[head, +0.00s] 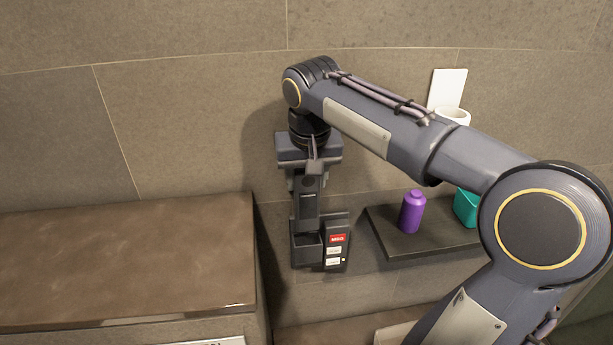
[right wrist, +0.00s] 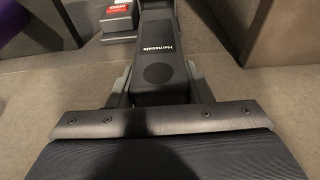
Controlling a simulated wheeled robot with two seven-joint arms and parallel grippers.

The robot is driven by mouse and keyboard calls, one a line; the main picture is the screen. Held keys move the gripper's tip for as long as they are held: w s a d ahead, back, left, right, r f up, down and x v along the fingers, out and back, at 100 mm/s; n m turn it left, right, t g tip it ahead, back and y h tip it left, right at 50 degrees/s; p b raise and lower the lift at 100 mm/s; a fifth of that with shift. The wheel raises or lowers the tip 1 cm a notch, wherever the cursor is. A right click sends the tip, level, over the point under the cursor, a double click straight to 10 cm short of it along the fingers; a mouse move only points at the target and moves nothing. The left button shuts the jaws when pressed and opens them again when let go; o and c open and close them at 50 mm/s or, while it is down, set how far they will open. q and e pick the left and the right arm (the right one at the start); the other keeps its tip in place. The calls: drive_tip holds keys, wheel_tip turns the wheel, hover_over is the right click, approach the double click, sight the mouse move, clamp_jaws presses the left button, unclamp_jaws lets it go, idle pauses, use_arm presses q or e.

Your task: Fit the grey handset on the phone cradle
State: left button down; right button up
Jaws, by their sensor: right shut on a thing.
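The dark grey handset (head: 308,208) hangs upright below my right gripper (head: 308,178) in the head view. My right gripper is shut on it. The phone cradle (head: 307,250) is a dark unit on the wall with an open-topped holder at left and a panel with a red label at right. The handset's lower end is just above or at the holder's top; I cannot tell whether it is inside. In the right wrist view the handset (right wrist: 165,60) lies between the fingers, and part of the cradle (right wrist: 119,22) shows to its left. My left gripper is out of view.
A dark shelf (head: 405,243) right of the cradle carries a purple bottle (head: 412,212) and a teal container (head: 466,207).

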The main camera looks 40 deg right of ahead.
sight(307, 211)
drive_tip(key=shift+f+b, duration=3.1)
drive_tip(key=shift+f, duration=1.15)
drive_tip(key=o, duration=1.5)
drive_tip(key=v, duration=0.7)
drive_tip(key=shift+s+r+p, duration=0.1)
drive_tip(key=shift+r+p, duration=0.2)
drive_tip(key=shift+r, duration=0.1)
